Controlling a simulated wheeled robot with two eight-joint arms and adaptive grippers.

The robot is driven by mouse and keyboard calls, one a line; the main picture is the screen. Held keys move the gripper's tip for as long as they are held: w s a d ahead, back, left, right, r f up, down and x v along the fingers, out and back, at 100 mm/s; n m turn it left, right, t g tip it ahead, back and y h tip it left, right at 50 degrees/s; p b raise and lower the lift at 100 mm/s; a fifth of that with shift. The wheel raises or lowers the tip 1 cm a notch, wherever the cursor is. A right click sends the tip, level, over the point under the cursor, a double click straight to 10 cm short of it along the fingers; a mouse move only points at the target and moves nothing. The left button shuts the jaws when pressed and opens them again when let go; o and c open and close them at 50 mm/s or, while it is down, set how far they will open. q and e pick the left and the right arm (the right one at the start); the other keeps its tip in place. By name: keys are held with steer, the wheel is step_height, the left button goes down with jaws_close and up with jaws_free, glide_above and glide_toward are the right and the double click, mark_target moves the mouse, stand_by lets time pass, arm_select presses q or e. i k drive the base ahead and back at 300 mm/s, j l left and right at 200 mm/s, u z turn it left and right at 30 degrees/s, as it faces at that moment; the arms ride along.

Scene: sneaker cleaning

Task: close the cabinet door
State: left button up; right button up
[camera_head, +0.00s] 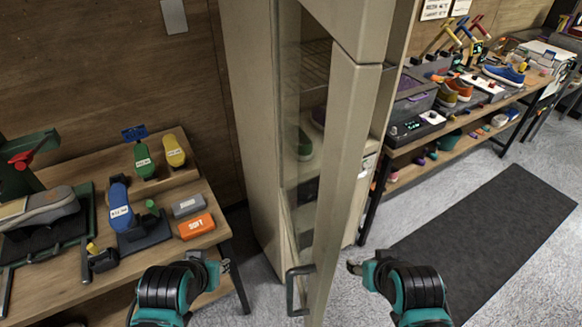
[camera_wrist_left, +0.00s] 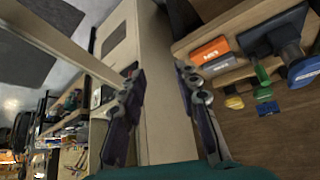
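The tall beige cabinet (camera_head: 252,150) stands in the middle of the head view. Its framed door (camera_head: 344,160) is swung open toward me, edge-on, with a dark handle (camera_head: 291,291) low on it. Shelves with shoes show through the door's clear panel. My left gripper (camera_head: 218,264) is left of the handle, apart from it. In the left wrist view its fingers (camera_wrist_left: 158,74) are spread and empty, with the cabinet side (camera_wrist_left: 162,65) behind them. My right gripper (camera_head: 354,268) is right of the door, apart from it; its finger gap is not clear.
A wooden workbench (camera_head: 225,232) with a shoe, brushes and an orange box (camera_head: 197,226) is close on the left. A shelf bench (camera_head: 455,124) with shoes and tools stands at the right. A dark mat (camera_head: 490,230) lies on open floor.

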mark_target(360, 29)
steer(key=k+j+z, duration=0.15)
steer(key=k+j, duration=0.15)
steer(key=k, duration=0.2)
steer(key=k+j+z, duration=0.1)
steer(key=k+j, duration=0.35)
steer(key=j, duration=0.15)
